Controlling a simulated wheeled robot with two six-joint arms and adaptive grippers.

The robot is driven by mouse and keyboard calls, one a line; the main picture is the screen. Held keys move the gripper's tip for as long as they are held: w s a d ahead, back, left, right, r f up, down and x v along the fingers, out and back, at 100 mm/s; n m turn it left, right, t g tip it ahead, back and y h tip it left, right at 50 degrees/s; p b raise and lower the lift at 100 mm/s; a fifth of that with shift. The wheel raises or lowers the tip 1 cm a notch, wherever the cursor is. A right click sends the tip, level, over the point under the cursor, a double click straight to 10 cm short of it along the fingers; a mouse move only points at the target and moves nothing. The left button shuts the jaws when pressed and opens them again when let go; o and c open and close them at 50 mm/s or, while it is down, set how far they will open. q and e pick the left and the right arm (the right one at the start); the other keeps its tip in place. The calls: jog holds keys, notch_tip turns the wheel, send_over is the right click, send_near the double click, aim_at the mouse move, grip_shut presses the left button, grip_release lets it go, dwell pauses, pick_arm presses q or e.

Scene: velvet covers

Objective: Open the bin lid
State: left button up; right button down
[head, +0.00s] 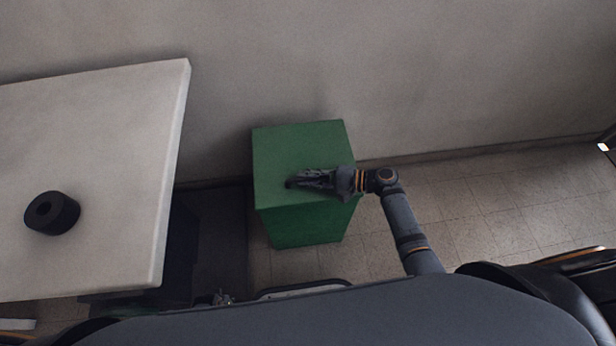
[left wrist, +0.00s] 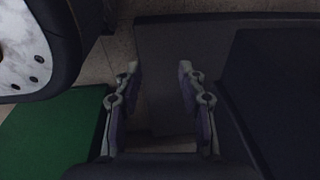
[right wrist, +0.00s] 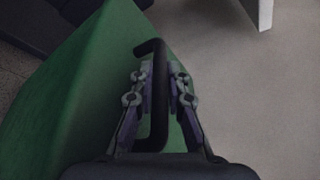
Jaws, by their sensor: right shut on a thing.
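The green bin (head: 305,226) stands on the floor against the wall, with its flat green lid (head: 298,143) on top. The lid looks closed; no gap shows. My right gripper (head: 296,181) lies over the front part of the lid. In the right wrist view, a black bar handle (right wrist: 158,80) runs between the fingers of my right gripper (right wrist: 160,78), which is shut on it.
The wall (head: 420,70) is close behind the bin. The tiled floor (head: 500,215) to the right is clear.

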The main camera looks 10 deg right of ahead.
aim_at(305, 167)
jog(key=shift+r, duration=0.15)
pick_arm(q)
jog(key=s+r+p, duration=0.2)
jog(key=s+p, duration=0.5)
jog(key=s, duration=0.3)
pick_arm(e)
jog(key=shift+m+g+h, duration=0.3)
jog(key=shift+m+g, duration=0.2)
jog(key=shift+m, duration=0.3)
jog(key=r, duration=0.2)
jog(key=w+r, duration=0.1)
jog(key=r, duration=0.3)
jog(key=shift+w, duration=0.35)
pick_arm(q)
jog(key=shift+w+a+r+p, duration=0.1)
jog(key=shift+r+p, duration=1.35)
jog(key=shift+p, duration=0.1)
jog(key=shift+w+a+r+p, duration=0.1)
jog(key=shift+r+p, duration=1.3)
jog(key=shift+p, duration=0.1)
pick_arm(e)
jog(key=w+r+m+g, duration=0.2)
jog(key=w+r+m, duration=0.1)
jog(key=w+r, duration=0.3)
jog(key=shift+r+h, duration=0.3)
jog(key=shift+r, duration=0.3)
